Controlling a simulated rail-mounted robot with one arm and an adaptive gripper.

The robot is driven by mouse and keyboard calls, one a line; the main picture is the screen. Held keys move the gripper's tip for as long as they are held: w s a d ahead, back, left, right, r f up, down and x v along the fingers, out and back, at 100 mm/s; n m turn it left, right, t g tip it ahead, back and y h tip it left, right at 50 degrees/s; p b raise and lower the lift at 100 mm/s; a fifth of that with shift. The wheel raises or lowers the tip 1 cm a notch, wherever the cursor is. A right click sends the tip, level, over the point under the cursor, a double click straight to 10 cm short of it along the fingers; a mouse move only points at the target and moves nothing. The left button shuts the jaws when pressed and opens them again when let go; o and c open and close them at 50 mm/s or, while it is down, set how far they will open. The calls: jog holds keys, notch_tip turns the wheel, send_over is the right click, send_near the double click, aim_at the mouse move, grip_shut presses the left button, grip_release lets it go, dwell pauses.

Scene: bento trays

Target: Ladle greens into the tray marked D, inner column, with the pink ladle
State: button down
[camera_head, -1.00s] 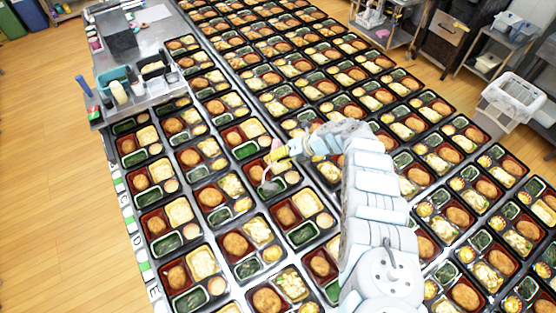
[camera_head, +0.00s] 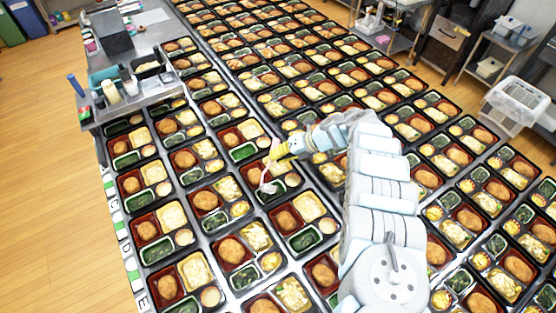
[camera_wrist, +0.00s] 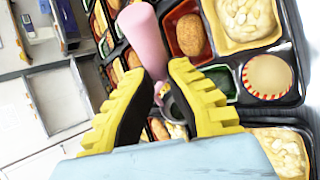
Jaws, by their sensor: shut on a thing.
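My gripper (camera_head: 276,152) is shut on the pink ladle (camera_wrist: 146,38), whose handle stands between the yellow fingers in the wrist view. In the head view the ladle's pale bowl (camera_head: 268,187) hangs over or close to a filled bento tray (camera_head: 291,190). In the wrist view the bowl (camera_wrist: 177,112) is partly hidden by the fingers; I cannot tell how much it holds. The D marker (camera_head: 126,249) is on the table's left edge, between C and E. A tray with greens (camera_head: 160,248) lies nearest that edge there.
Rows of filled bento trays cover the table, with little free room between them. A raised metal shelf (camera_head: 140,105) with bottles and containers stands at the back left. A white bin (camera_head: 520,100) stands at the right. Wooden floor (camera_head: 45,200) is clear on the left.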

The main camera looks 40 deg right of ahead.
jog(key=shift+w+d+f+m+y+b, duration=0.2)
jog(key=shift+f+m+y+b, duration=0.3)
jog(key=shift+b, duration=3.1)
